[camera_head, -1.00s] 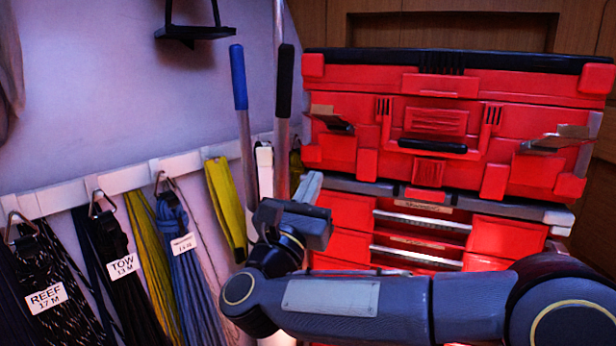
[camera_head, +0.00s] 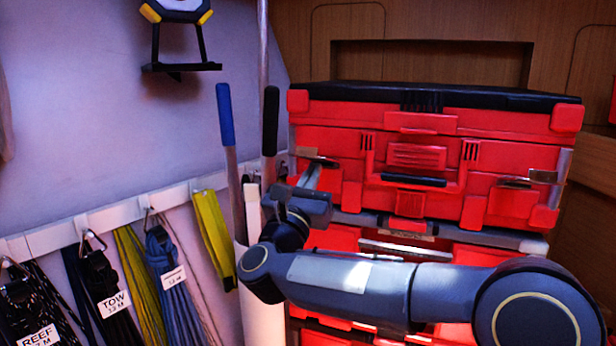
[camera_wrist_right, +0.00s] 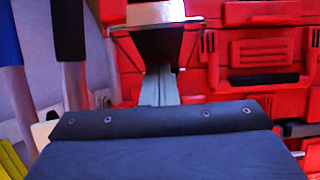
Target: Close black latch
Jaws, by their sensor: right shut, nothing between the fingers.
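The red toolbox (camera_head: 410,160) has a black lid and stands on a stack of red drawers. Its left black latch (camera_head: 318,160) sticks outward, tilted open, with a tan plate above it. The latch also shows large in the right wrist view (camera_wrist_right: 160,45), with its dark face toward me. A second latch (camera_head: 515,183) sticks out likewise at the box's right side. My right gripper (camera_head: 312,174) is shut and empty just below the left latch. Its grey fingers (camera_wrist_right: 159,80) reach up to the latch's lower edge; I cannot tell if they touch. My left gripper is out of view.
Blue-handled (camera_head: 226,115) and black-handled (camera_head: 270,120) poles stand close left of my right gripper. Coiled lines with labels and a yellow strap (camera_head: 213,235) hang from a white rail (camera_head: 110,223). A wooden cabinet (camera_head: 420,45) stands behind the box.

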